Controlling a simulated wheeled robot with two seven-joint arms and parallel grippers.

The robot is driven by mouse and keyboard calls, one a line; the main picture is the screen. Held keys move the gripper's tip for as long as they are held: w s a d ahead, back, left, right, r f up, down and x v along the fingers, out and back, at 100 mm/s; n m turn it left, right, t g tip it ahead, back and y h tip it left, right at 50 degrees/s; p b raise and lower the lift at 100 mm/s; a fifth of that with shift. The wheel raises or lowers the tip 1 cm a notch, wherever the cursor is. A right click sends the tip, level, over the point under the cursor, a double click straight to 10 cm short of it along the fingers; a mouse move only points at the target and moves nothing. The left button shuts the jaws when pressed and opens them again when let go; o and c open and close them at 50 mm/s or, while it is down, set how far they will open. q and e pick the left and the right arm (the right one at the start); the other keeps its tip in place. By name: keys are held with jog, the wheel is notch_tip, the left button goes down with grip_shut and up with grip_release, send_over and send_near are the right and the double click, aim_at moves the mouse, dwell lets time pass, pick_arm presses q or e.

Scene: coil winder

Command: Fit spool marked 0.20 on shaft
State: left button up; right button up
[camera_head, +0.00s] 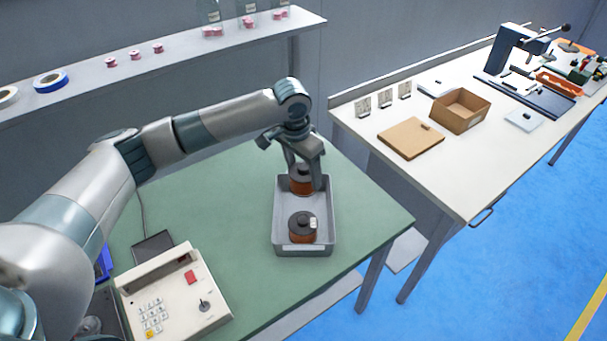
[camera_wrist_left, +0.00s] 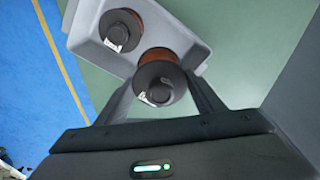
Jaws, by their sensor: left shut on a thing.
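Two spools with dark flanges and copper-coloured wire are at a grey tray (camera_head: 275,240) on the green table. The near spool (camera_head: 303,229) stands upright in the tray's front part, with a pale label on top. The far spool (camera_head: 301,186) is between the fingers of my left gripper (camera_head: 305,172), which is shut on it. In the left wrist view the held spool (camera_wrist_left: 163,80) sits between both fingers and the other spool (camera_wrist_left: 121,29) stands apart from it in the tray (camera_wrist_left: 85,22). The labels are too small to read. My right gripper is not in view. I cannot make out the shaft.
A cream keypad machine (camera_head: 178,296) with a red button stands at the table's front left. A shelf (camera_head: 110,82) with tape rolls and small pink spools runs behind. A white bench (camera_head: 440,165) on the right holds a cardboard box (camera_head: 461,109). The green table's right side is clear.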

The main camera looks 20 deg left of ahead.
pick_arm(q)
jog(key=shift+r, duration=0.1)
jog(key=shift+s+d+r, duration=0.1)
jog(key=shift+s+r, duration=0.15)
jog(key=shift+r, duration=0.15)
jog(key=s+r+n+b, duration=0.1)
jog(key=s+r+n, duration=0.1)
jog(key=s+r, duration=0.3)
jog(key=s+a+r+n+b, duration=0.1)
jog(key=s+r, duration=0.4)
jog(key=s, duration=0.5)
jog(key=n+b, duration=0.1)
jog(key=n, duration=0.1)
jog(key=shift+a+r+n+y, duration=0.25)
jog(key=shift+r+n+y, duration=0.05)
jog(key=shift+r+y, duration=0.1)
jog(key=shift+s, duration=0.15)
